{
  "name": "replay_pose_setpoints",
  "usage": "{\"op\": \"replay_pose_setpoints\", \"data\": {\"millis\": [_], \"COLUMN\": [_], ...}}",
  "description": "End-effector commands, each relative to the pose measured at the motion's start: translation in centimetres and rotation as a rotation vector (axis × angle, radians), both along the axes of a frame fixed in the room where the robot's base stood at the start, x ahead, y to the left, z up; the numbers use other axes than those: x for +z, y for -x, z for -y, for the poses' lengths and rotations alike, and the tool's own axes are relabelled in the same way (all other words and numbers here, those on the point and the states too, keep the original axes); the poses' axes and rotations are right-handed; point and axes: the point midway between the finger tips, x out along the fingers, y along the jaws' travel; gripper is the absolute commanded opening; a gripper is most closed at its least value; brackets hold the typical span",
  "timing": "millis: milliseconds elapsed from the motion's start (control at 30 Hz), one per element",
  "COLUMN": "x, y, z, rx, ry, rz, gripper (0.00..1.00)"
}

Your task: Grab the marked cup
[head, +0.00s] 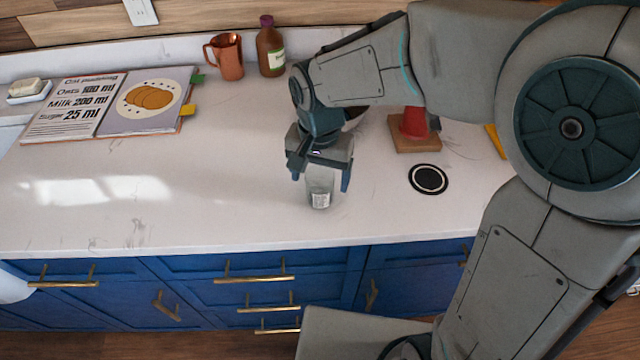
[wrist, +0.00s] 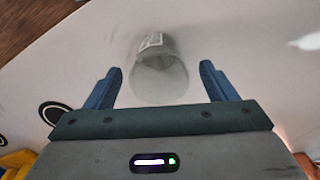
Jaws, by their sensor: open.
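The marked cup (head: 320,187) is a clear, greyish cup with a white printed label, standing on the white counter. In the wrist view the cup (wrist: 160,78) shows its open rim, with the label on its far side. My gripper (head: 320,178) is above and around the top of the cup in the head view, its fingers pointing down. In the wrist view my gripper (wrist: 160,85) is open, with one blue finger on each side of the cup and a visible gap to both. The gripper hides part of the cup's top in the head view.
A black round pad with a white ring (head: 428,179) lies right of the cup. A red object on a wooden block (head: 415,145) stands behind it. A copper mug (head: 227,57), brown bottle (head: 270,47) and open recipe book (head: 60,108) are at the back. The counter's left front is clear.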

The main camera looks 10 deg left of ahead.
Motion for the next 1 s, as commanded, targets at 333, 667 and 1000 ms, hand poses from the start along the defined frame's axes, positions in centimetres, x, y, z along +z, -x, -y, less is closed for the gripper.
{"op": "replay_pose_setpoints", "data": {"millis": [333,667,1000], "x": [-2.6,-2.6,-2.3], "y": [0.0,0.0,0.0], "z": [0.1,0.1,0.0], "rx": [0.000,0.000,0.000], "ry": [0.000,0.000,0.000], "rz": [0.001,0.001,0.002], "gripper": [0.78,0.30,0.30]}}
